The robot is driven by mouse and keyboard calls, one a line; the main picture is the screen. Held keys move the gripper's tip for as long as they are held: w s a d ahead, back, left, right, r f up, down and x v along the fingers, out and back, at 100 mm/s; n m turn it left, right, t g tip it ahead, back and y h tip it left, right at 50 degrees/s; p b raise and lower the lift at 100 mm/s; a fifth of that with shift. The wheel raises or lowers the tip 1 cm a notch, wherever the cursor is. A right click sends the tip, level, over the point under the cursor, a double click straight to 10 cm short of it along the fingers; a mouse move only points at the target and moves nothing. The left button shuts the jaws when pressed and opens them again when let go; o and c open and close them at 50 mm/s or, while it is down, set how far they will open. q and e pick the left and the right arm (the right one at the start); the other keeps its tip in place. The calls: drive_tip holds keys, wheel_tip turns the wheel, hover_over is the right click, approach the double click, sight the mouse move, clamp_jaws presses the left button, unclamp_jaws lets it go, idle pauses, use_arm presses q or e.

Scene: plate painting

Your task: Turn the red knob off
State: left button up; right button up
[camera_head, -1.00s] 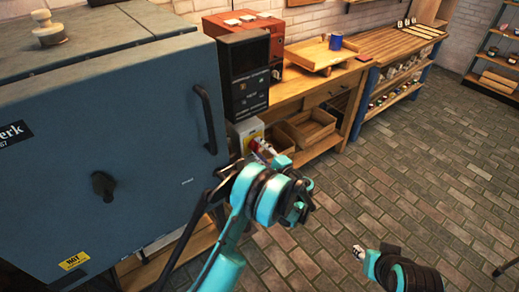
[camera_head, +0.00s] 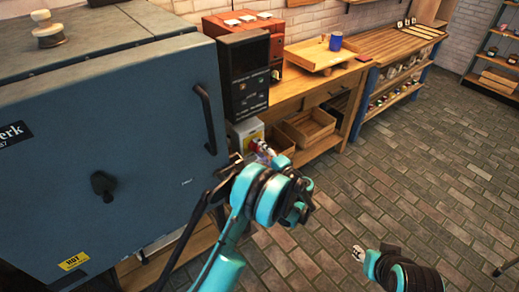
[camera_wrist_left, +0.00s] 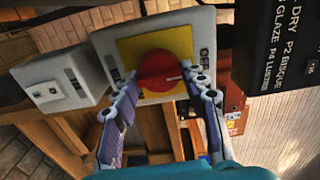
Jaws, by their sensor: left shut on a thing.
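The red knob (camera_wrist_left: 160,70) sits on a yellow plate (camera_wrist_left: 128,48) on the front of a grey switch box (camera_wrist_left: 100,42) in the left wrist view. A white mark on the knob points to the right in that view. My left gripper (camera_wrist_left: 161,82) has one finger on each side of the knob and is shut on it. In the head view the box (camera_head: 240,131) is beside the kiln, and my left gripper (camera_head: 262,149) largely hides the knob. My right gripper (camera_head: 358,252) is at the lower right over the floor, away from the box; its jaws are too small to read.
A large blue-grey kiln (camera_head: 110,120) with a handle fills the left. A black control panel (camera_head: 247,85) is above the box. A wooden bench (camera_head: 310,90) with crates stands behind. The brick floor (camera_head: 410,170) on the right is clear.

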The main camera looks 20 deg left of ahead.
use_arm(q)
drive_tip(key=o, duration=1.1)
drive_tip(key=shift+o, duration=0.2)
drive_tip(key=v, duration=1.2)
